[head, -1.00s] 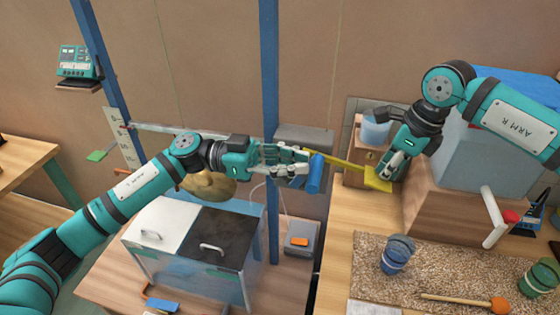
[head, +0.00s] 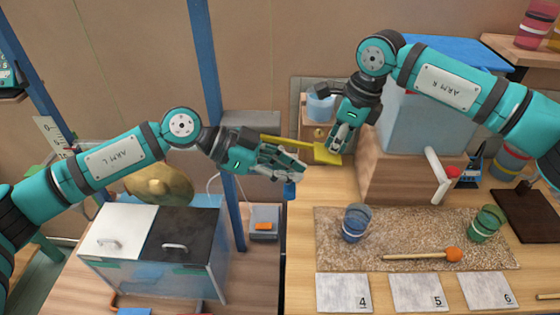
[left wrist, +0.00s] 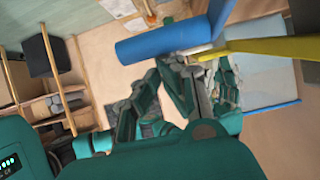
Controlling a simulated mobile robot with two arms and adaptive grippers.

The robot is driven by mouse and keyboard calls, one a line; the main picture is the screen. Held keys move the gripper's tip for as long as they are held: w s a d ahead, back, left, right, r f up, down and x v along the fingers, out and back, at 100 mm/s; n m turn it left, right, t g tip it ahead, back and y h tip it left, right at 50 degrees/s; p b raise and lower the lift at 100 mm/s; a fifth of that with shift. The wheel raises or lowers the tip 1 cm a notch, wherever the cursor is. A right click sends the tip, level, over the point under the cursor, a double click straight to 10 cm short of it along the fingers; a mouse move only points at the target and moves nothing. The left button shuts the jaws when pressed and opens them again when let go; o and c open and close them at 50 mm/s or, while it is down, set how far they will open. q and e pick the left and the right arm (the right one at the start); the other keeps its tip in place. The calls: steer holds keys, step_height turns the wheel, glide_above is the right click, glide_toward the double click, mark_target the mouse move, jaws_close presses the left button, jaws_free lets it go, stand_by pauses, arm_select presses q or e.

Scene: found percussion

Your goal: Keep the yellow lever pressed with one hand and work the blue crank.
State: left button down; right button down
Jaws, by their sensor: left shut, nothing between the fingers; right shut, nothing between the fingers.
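The yellow lever's flat paddle (head: 327,155) is at the centre of the head view, its bar running left. My right gripper (head: 337,145) is shut, its tips down at the paddle and seemingly touching it. The blue crank handle (head: 290,190) shows just below the fingertips of my left gripper (head: 296,168), which is shut and empty. In the left wrist view the blue handle (left wrist: 160,43) lies crosswise just beyond the left fingers (left wrist: 190,78), and the yellow bar (left wrist: 280,47) is to its right. Whether the left fingers touch the handle is unclear; part of the crank is hidden.
A blue post (head: 210,70) stands behind my left arm. A lidded clear box (head: 185,265) is below it. On the right, blue (head: 356,225) and green (head: 487,224) cups and an orange-headed mallet (head: 420,256) sit on a speckled mat. A wooden block (head: 400,178) is beside my right gripper.

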arm_select(q)
steer(key=shift+d+f, duration=0.3)
steer(key=shift+f, duration=0.6)
steer(key=shift+d+f, duration=0.25)
steer(key=shift+f, duration=0.7)
steer(key=shift+d+f, duration=0.3)
steer(key=shift+f, duration=0.6)
